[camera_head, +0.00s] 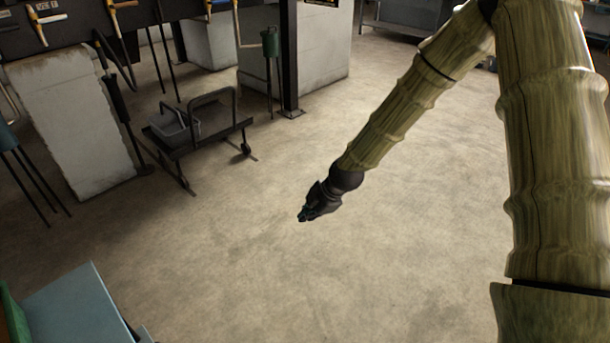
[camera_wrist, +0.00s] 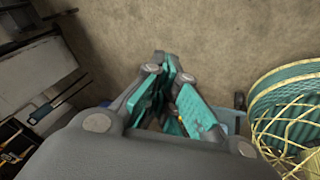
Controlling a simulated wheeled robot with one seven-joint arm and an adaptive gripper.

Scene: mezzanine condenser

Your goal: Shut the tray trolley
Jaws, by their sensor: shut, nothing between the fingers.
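A pale blue, flat-topped unit (camera_head: 75,312) stands at the bottom left of the head view, cut off by the frame edge. It may be the tray trolley, but I cannot tell whether any part of it is open. A light blue surface (camera_wrist: 236,120) shows partly behind my gripper in the wrist view. My gripper (camera_head: 303,216) hangs over bare floor in the middle of the head view, to the right of the blue unit and apart from it. Its teal-padded fingers (camera_wrist: 168,68) are shut and empty in the wrist view.
A dark wheeled cart (camera_head: 212,136) carrying a grey bin (camera_head: 174,126) stands at upper left. A concrete block (camera_head: 72,130) and a dark post (camera_head: 290,60) stand near it. A teal basket with yellow netting (camera_wrist: 290,105) is at right in the wrist view. The central floor is clear.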

